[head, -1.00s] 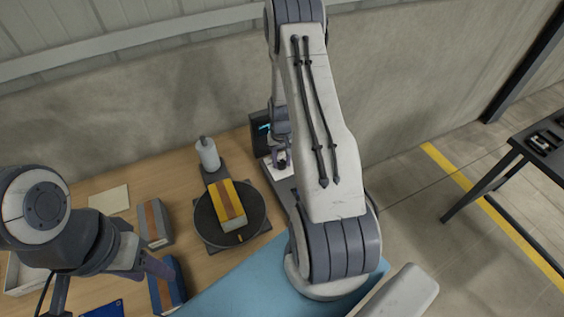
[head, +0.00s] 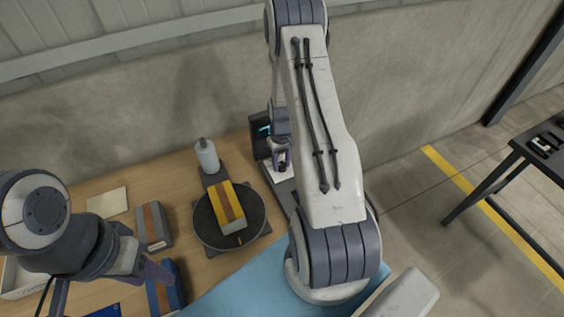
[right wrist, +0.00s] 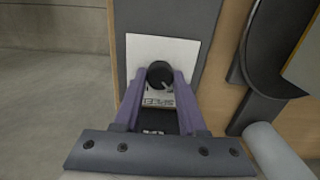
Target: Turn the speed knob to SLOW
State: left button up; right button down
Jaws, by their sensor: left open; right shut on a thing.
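The speed knob (right wrist: 159,72) is a round black knob on a white plate (right wrist: 150,48) with printed marks. In the right wrist view my right gripper (right wrist: 160,80) has its purple fingers on both sides of the knob and is shut on it. A pale mark shows at the knob's lower right edge. The lettering is too small to read. In the head view my right gripper (head: 282,160) is at the dark control unit (head: 259,140), with the knob hidden. My left gripper (head: 152,270) is open and empty above the table's front left, apart from the knob.
A dark turntable (head: 209,232) carries a yellow-and-brown box (head: 223,203). A grey box (head: 154,226) and a blue box (head: 179,292) are to the left. My right arm covers much of the centre.

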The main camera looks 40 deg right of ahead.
aim_at(282, 165)
jog(key=shift+c, duration=2.4)
grip_release()
notch_tip(282, 165, up, 11)
jog(key=b, duration=0.2)
jog(key=shift+f, duration=0.2)
